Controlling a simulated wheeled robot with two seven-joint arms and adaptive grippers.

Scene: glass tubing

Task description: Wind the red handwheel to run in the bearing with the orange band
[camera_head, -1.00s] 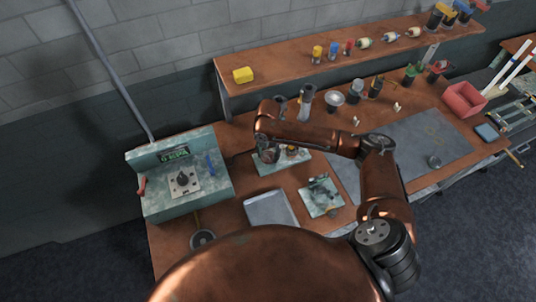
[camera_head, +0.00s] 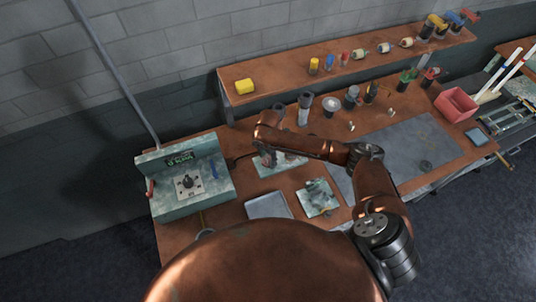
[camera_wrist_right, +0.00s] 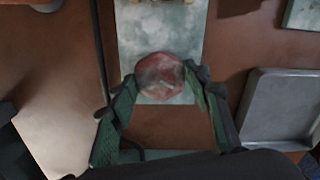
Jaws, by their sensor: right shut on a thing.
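The red handwheel (camera_wrist_right: 160,75) is round and dull red, and it sits at the near end of a pale mottled plate (camera_wrist_right: 150,28). My right gripper (camera_wrist_right: 163,80) has its green-padded fingers on either side of the wheel's rim, shut on it. In the head view the same plate (camera_head: 292,163) lies on the bench, and my right gripper (camera_head: 268,158) reaches down to its left end. The arm hides much of the plate there, and I cannot make out the bearing with the orange band. My left gripper is out of view.
A grey tray (camera_head: 268,206) and a second mottled plate with a fixture (camera_head: 318,198) lie in front. A control box (camera_head: 187,185) stands left. Upright dark cylinders (camera_head: 305,107) stand behind. A grey mat (camera_head: 400,158) to the right is mostly clear.

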